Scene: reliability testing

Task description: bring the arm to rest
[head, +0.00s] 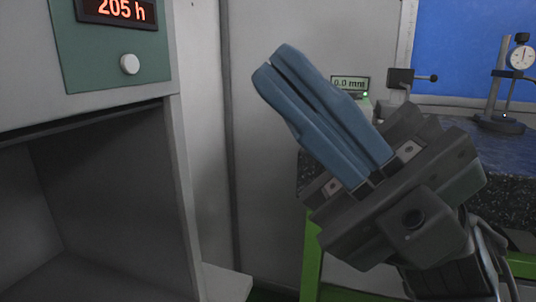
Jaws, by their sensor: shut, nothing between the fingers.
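My gripper (271,62) is raised in the middle and right of the head view. Its two blue fingers lie side by side, shut, with nothing between them. They point up and to the left, in front of a pale wall panel. The dark grey gripper body (415,222) is below them at the right, and it hides part of the bench behind. The fingers look clear of everything around them.
A grey cabinet (182,200) with an open dark compartment stands at the left. Its green panel (92,62) has a white knob (129,64) and a display reading 205 h. At the right, a dark-topped bench (515,152) carries a dial gauge stand (497,90) and a small 0.0 mm display (350,83).

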